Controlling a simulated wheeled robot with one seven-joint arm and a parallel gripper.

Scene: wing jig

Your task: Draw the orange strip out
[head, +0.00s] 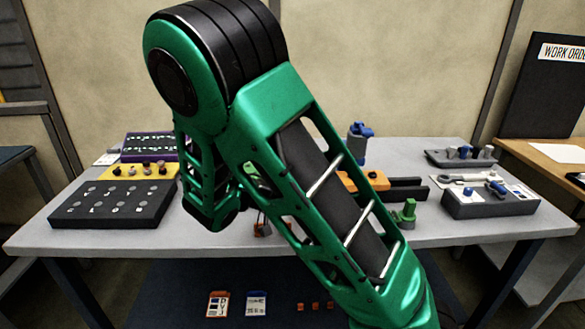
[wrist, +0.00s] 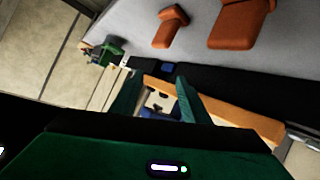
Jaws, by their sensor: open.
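In the wrist view an orange strip (wrist: 235,118) runs slanting along a black rail (wrist: 235,85), and its near end shows between my fingers. My gripper (wrist: 157,80) is open, with one green finger on each side of that end. I cannot tell whether either finger touches the strip. In the head view part of an orange piece (head: 376,180), likely the strip, shows beside the black rail (head: 405,188), with the rest behind my green arm. My gripper is mostly hidden behind the arm there.
A green clamp-like part (head: 405,213) stands by the rail, and a blue-topped part (head: 358,146) stands behind it. Two orange blocks (wrist: 238,22) lie beyond the rail. A black panel (head: 112,204) is at left; a grey tray (head: 490,205) is at right.

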